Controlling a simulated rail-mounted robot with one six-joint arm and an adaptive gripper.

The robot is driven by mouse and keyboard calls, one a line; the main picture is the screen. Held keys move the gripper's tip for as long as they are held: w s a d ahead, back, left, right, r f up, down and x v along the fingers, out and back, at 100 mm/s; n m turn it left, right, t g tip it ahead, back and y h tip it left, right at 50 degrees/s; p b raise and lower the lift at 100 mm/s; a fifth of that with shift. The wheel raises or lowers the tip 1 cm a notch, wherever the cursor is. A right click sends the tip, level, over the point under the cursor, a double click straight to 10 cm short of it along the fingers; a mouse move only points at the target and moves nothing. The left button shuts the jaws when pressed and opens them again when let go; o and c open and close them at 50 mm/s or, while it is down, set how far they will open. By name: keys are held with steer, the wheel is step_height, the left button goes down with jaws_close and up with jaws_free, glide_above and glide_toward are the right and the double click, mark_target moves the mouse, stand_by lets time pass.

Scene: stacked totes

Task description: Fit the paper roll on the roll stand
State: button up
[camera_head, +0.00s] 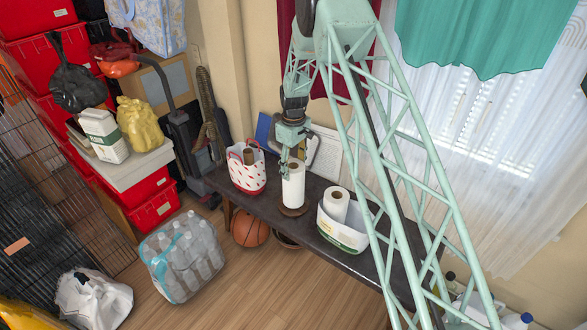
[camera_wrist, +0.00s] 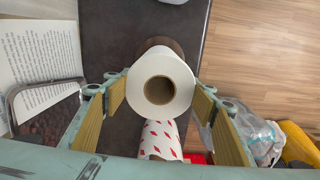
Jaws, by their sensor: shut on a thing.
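The white paper roll (camera_head: 293,190) stands about upright at the middle of the dark table, just over the brown round base of the roll stand (camera_head: 293,211). My gripper (camera_head: 291,157) comes down from above and is shut on the roll. In the wrist view the roll's end (camera_wrist: 184,82) faces the camera between my fingers, with its brown core open. The stand's base (camera_wrist: 158,43) shows partly past the roll. The stand's post is not visible, and I cannot tell whether it is inside the core.
A white box (camera_head: 342,236) with another paper roll (camera_head: 336,203) stands to the right on the table (camera_head: 220,180). A red-spotted bag (camera_head: 246,178) holding a brown tube stands to the left.

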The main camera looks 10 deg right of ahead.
steer(key=shift+f, duration=0.65)
steer(key=o, duration=1.2)
step_height(320, 180, up, 12)
stand_by(0.4)
stand_by(0.8)
